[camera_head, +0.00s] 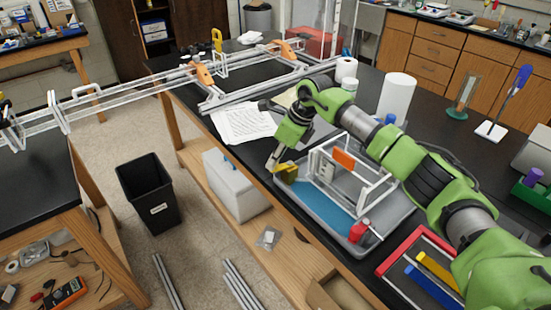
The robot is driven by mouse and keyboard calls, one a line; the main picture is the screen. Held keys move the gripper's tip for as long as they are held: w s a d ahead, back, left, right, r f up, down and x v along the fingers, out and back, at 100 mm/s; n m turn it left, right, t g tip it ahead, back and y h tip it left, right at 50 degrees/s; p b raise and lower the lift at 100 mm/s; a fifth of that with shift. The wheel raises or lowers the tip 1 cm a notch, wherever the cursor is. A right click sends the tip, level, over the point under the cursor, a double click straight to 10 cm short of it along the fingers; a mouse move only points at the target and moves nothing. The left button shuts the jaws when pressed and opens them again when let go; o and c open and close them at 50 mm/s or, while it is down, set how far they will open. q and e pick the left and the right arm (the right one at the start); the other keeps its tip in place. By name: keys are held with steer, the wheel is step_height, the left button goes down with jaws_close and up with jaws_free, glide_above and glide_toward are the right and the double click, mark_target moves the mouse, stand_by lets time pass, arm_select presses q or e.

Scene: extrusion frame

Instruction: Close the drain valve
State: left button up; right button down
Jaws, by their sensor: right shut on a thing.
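My right gripper (276,163) reaches down from the green arm to the left end of a grey tray (388,226) on the black bench. It is shut on a small yellow piece (288,172) at the tray's rim. I cannot tell if this piece is the drain valve's handle, and the fingers partly hide it. Blue liquid or a blue sheet (328,212) covers part of the tray's floor. A red fitting (358,231) stands at the tray's near right corner. My left gripper is not in view.
A white frame with an orange panel (344,159) stands in the tray. Papers (243,122) lie behind it. A red-edged tray (408,246) is at right. A long extrusion frame (130,96) bridges to the left table, with a black bin (150,192) below.

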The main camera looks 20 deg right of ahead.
steer(key=shift+w+m+b, duration=0.3)
steer(key=shift+m+b, duration=0.05)
steer(key=shift+m, duration=0.35)
steer(key=shift+w+f+m+t+h+b, duration=0.1)
steer(key=shift+w+m+t+h+b, duration=0.2)
steer(key=shift+m, duration=0.3)
steer(key=shift+w+m+t+h+b, duration=0.2)
steer(key=shift+m+h+b, duration=0.15)
steer(key=shift+m, duration=0.25)
steer(key=shift+w+d+m+h+b, duration=0.55)
steer(key=shift+m+b, duration=0.45)
steer(key=shift+m, duration=0.8)
steer(key=shift+w+d+m+h+b, duration=0.35)
steer(key=shift+w+m+h+b, duration=0.45)
steer(key=shift+m, duration=1)
steer(key=shift+w+d+m+h+b, duration=0.45)
steer(key=shift+m+h+b, duration=0.25)
steer(key=shift+m+b, duration=0.85)
steer(key=shift+m+p, duration=0.3)
steer(key=shift+m, duration=0.05)
steer(key=c, duration=1.9)
jaws_free()
steer(key=shift+s+r, duration=0.1)
steer(key=shift+r, duration=0.15)
